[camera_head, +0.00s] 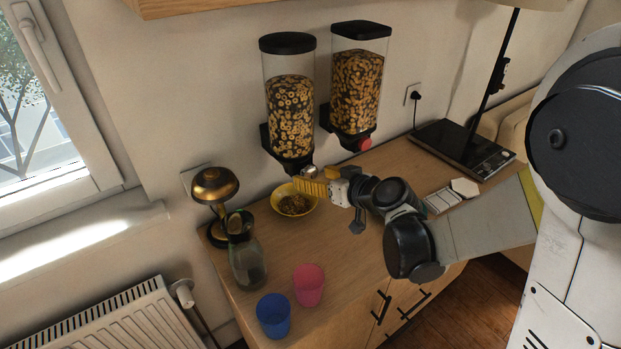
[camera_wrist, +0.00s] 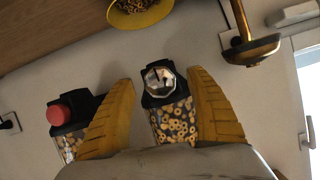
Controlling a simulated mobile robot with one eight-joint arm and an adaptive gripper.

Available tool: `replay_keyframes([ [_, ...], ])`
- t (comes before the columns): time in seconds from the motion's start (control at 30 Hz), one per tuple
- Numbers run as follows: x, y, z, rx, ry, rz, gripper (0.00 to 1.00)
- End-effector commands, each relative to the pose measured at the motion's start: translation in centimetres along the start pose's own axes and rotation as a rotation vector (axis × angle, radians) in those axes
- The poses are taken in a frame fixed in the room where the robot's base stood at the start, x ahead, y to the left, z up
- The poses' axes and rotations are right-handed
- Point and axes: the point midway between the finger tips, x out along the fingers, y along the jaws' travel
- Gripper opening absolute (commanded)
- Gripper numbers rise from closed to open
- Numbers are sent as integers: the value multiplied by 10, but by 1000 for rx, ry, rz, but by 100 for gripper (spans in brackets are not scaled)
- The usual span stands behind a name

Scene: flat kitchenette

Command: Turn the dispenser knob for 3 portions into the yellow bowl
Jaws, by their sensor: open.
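The left cereal dispenser (camera_head: 290,115) is wall-mounted, filled with ring-shaped cereal, and has a silver knob (camera_head: 308,171). The yellow bowl (camera_head: 277,201) stands on the counter below it with some cereal inside; it also shows at the top of the wrist view (camera_wrist: 128,22). My gripper (camera_head: 308,187) is just in front of this dispenser, above the bowl's right side. In the wrist view its two yellow fingers (camera_wrist: 162,76) are spread, one on either side of the silver knob (camera_wrist: 160,77), with visible gaps. It holds nothing.
A second dispenser (camera_head: 356,85) with a red knob (camera_head: 365,144) hangs close on the right. A brass lamp (camera_head: 214,188), a glass carafe (camera_head: 246,258), a blue cup (camera_head: 273,315) and a pink cup (camera_head: 309,285) stand left and in front. A black appliance (camera_head: 465,148) is at right.

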Motion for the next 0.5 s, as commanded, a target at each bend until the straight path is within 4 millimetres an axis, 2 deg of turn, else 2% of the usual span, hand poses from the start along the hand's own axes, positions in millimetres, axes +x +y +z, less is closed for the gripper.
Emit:
replay_keyframes([
  [0.1, 16, 0, 1, -2, -1, -1, 65],
  [0.2, 22, 0, 0, -1, -1, 0, 65],
  [0.5, 23, 0, 0, 0, -1, 0, 65],
])
